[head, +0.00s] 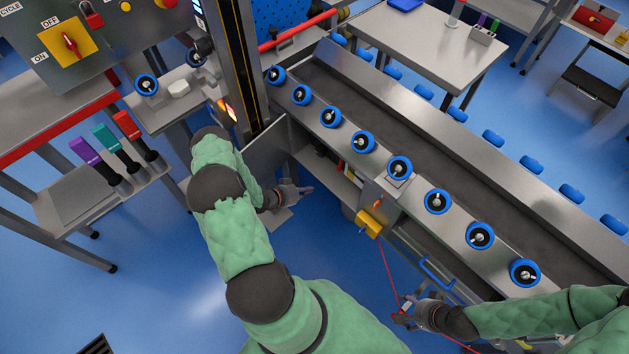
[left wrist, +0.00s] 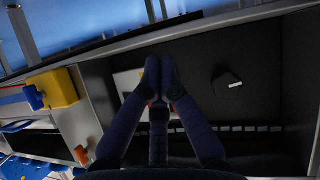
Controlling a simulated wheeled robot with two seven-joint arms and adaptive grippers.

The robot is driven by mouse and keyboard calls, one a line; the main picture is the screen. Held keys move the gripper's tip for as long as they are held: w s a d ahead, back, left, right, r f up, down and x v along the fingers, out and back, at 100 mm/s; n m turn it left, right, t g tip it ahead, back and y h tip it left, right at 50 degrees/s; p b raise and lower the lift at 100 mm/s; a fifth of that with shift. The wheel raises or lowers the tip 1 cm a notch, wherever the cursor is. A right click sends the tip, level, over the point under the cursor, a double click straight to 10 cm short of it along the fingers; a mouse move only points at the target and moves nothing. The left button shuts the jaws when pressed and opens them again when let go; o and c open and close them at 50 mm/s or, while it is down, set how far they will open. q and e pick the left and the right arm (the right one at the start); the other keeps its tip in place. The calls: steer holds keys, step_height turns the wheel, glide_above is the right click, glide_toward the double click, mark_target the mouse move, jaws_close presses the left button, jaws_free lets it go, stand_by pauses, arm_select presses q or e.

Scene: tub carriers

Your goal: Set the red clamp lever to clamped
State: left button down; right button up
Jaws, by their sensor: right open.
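A red-handled lever (head: 127,125) stands at the right of a row of three levers on a grey bench at the left of the head view. Its handle leans up and to the left from a dark stem. I cannot tell whether this position counts as clamped. A teal lever (head: 105,138) and a purple lever (head: 84,151) stand beside it. My left gripper (head: 306,190) is well right of the levers, near the conveyor's side. In the left wrist view its fingertips (left wrist: 160,65) are together with nothing visible between them.
A roller-lined conveyor (head: 330,125) runs diagonally at right, with a yellow box (head: 369,222) on its side. A red-edged table (head: 60,127) and a control panel with a yellow switch plate (head: 67,44) are at left. Blue floor (head: 150,270) is clear below the levers.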

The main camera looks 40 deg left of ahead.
arm_select(q)
steer(key=shift+s+a+f, duration=0.2)
steer(key=shift+s+f, duration=0.3)
steer(key=shift+s, duration=0.2)
arm_select(e)
steer(key=shift+r, duration=0.15)
